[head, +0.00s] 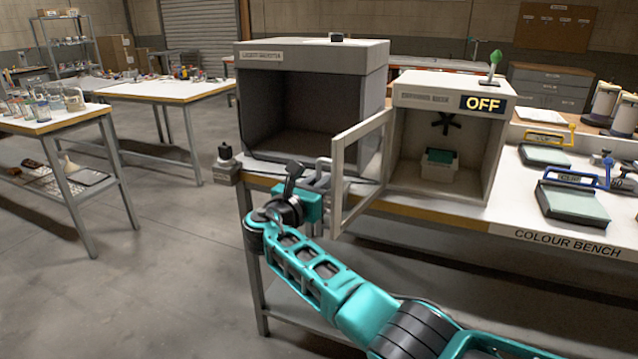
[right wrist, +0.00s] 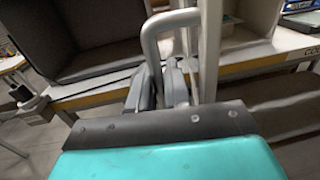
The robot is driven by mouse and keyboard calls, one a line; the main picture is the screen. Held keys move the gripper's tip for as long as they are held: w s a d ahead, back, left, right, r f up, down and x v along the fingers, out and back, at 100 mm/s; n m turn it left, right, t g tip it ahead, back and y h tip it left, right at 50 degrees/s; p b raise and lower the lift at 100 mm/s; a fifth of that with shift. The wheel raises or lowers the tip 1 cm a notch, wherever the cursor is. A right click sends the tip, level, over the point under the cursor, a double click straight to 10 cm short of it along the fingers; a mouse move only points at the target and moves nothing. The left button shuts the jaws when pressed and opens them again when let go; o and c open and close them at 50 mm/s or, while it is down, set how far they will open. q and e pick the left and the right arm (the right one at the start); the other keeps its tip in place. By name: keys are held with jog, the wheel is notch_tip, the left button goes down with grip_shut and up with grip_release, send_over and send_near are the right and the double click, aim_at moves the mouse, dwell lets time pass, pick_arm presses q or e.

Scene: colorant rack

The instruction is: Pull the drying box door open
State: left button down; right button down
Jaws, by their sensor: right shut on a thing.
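The drying box (head: 450,98) is a pale cabinet on the colour bench, with a dark "OFF" display at its top right. Its framed door (head: 362,165) stands swung open to the left, out over the bench's front edge. A grey bar handle (right wrist: 168,20) sits on the door and shows in the right wrist view. My right gripper (head: 322,178) is at the door's outer edge. In the right wrist view its fingers (right wrist: 163,85) are shut on the handle. Inside the box are a fan and a small white container with a teal top (head: 439,161). My left gripper is out of view.
A grey light booth (head: 312,55) stands left of the drying box, close behind my gripper. A small dark device (head: 227,160) sits at the bench's left end. Framed trays (head: 572,203) lie to the right. Open floor (head: 165,260) is at left.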

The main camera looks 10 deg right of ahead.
jog(key=c, duration=1.3)
grip_release()
jog(key=shift+c, duration=0.2)
jog(key=p+v, duration=0.1)
jog(key=v, duration=1.2)
